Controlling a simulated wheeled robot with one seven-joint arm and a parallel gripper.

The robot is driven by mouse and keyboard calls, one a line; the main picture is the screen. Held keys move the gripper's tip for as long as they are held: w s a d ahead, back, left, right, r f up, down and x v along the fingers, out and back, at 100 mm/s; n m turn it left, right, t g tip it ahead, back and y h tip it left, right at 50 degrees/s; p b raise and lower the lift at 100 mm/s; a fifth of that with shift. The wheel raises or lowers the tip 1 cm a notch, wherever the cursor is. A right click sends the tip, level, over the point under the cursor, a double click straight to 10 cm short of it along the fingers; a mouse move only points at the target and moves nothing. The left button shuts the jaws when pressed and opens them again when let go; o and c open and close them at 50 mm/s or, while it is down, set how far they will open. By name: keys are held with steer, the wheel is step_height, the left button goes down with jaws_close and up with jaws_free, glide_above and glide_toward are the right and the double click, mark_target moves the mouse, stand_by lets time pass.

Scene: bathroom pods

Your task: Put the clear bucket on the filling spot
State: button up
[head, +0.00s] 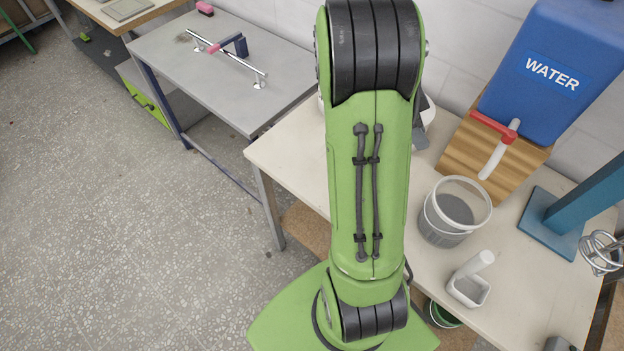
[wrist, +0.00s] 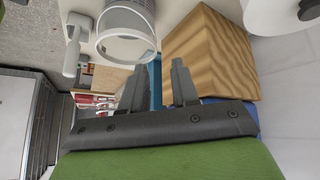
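The clear bucket (head: 447,232) stands upright on the cream bench, with a pale rim and a greyish inside. In the wrist view the bucket (wrist: 126,22) is at the top, beyond and apart from my fingers. The blue WATER tank (head: 550,75) sits on a wooden block (head: 462,150). Its white spout (head: 492,163) with a red handle points down near the bucket, on the back side. I cannot make out a marked filling spot. My gripper (wrist: 158,84) is open, with nothing between its fingers, near the wooden block. My arm mostly hides it in the head view.
A white scoop (head: 468,290) lies on the bench in front of the bucket. A blue stand (head: 553,222) and a wire whisk (head: 602,252) are at the right. A grey table (head: 235,75) with a chrome rail stands at the left. A green bucket (head: 443,314) is below the bench.

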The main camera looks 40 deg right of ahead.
steer(key=w+a+r+n+t+y, duration=0.1)
steer(key=w+a+r+n+t, duration=0.2)
steer(key=a+n, duration=0.4)
steer(key=w+a+r+n+t, duration=0.1)
steer(key=a+r+n+t, duration=0.3)
steer(key=a, duration=0.6)
steer(key=s+a+r+n+t+y, duration=0.1)
steer(key=s+a+n+t+y, duration=0.2)
steer(key=a+n, duration=1.1)
steer(key=shift+s+a+t+y, duration=0.15)
steer(key=shift+s+t+y, duration=0.3)
steer(key=shift+s, duration=0.75)
steer(key=shift+r, duration=0.1)
